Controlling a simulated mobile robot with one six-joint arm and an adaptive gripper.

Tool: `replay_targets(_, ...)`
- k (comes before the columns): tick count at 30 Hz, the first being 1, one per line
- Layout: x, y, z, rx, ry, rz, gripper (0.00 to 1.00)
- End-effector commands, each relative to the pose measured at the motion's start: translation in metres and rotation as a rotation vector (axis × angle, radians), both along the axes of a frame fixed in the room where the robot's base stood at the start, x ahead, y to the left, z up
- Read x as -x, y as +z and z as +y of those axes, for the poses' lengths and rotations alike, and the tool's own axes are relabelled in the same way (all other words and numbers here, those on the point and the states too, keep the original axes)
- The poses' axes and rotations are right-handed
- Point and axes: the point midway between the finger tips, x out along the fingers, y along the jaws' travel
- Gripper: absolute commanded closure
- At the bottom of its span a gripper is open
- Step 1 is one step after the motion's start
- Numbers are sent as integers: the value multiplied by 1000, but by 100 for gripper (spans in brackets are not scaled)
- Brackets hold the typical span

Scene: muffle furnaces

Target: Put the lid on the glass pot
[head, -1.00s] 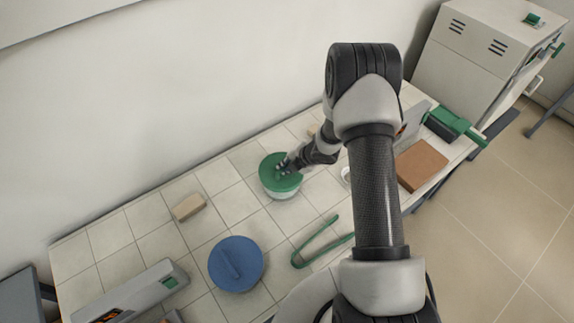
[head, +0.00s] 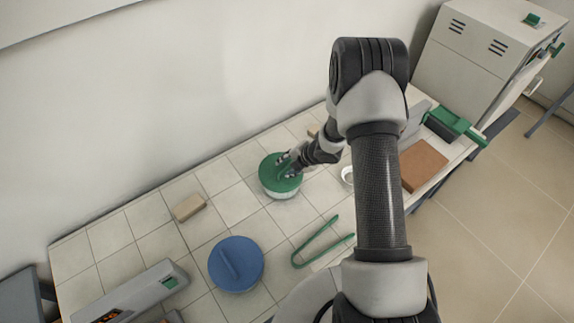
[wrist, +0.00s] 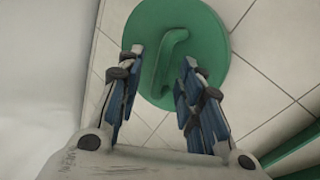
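A round green lid (head: 277,182) with a curved handle (wrist: 172,60) sits level on a pale, see-through pot (head: 286,194) on the tiled bench. The wrist view shows the lid (wrist: 207,35) from above, filling the upper middle. My gripper (head: 287,166) is over the lid. In the wrist view my gripper (wrist: 163,58) is open, with one finger on each side of the handle and visible gaps between. Most of the pot is hidden under the lid.
A blue round-lidded pot (head: 236,264) stands at the front. Green tongs (head: 322,240) lie right of it. A tan block (head: 189,207), a brown block (head: 422,165) and a small white dish (head: 347,175) are on the bench. A furnace (head: 470,60) stands at upper right.

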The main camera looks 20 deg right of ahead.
Motion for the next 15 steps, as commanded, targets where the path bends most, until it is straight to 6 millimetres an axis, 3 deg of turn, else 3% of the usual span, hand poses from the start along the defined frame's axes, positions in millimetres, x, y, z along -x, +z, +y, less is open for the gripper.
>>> replay_targets(9,30,57,-22,0,-2,-4,66)
replay_targets(15,44,82,-31,0,-1,-3,66)
